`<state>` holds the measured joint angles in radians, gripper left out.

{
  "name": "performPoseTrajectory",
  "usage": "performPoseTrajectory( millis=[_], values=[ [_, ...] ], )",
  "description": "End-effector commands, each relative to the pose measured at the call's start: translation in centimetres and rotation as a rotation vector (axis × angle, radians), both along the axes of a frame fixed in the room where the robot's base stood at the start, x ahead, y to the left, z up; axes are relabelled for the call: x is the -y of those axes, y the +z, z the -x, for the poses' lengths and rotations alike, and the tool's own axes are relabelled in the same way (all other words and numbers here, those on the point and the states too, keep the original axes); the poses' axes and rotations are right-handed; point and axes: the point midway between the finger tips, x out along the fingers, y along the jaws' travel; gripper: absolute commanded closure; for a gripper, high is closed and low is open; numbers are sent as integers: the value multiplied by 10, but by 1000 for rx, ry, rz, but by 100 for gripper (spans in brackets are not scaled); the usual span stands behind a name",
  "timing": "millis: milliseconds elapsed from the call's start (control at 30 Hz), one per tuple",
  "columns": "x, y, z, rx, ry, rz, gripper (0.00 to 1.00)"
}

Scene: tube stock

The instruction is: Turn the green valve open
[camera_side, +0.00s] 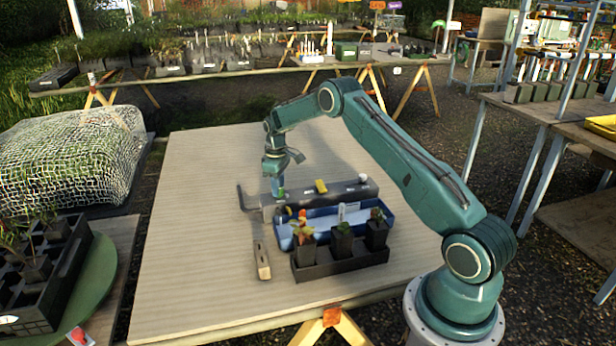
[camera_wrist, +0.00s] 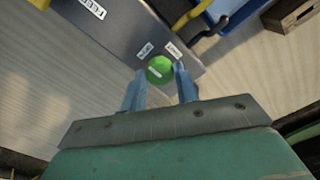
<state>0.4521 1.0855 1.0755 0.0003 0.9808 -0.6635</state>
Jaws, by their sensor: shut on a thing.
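The green valve (camera_wrist: 159,69) is a small round knob with a pale bar across its top. It sits near one end of a grey panel box (camera_wrist: 120,30), beside two small white labels. My gripper (camera_wrist: 160,75) has a blue finger on each side of the knob and is shut on it. In the side view, my gripper (camera_side: 279,190) points down at the left part of the grey box (camera_side: 345,190). There the knob is hard to make out behind the fingers.
A yellow lever (camera_side: 321,186) and a white knob (camera_side: 362,178) stand on the box. The bench is clear at left and behind.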

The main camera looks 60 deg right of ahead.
Motion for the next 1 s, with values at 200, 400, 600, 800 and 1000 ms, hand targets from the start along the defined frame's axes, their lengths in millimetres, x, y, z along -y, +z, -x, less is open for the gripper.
performPoseTrajectory(
  millis=[200,400,600,800,1000],
  values=[
    [0,1,0,1,1,1,48],
    [0,0,0,1,0,0,48],
    [0,3,0,1,0,0,48],
    [0,16,-1,2,-1,2,48],
    [0,44,-1,3,0,1,48]
  ],
)
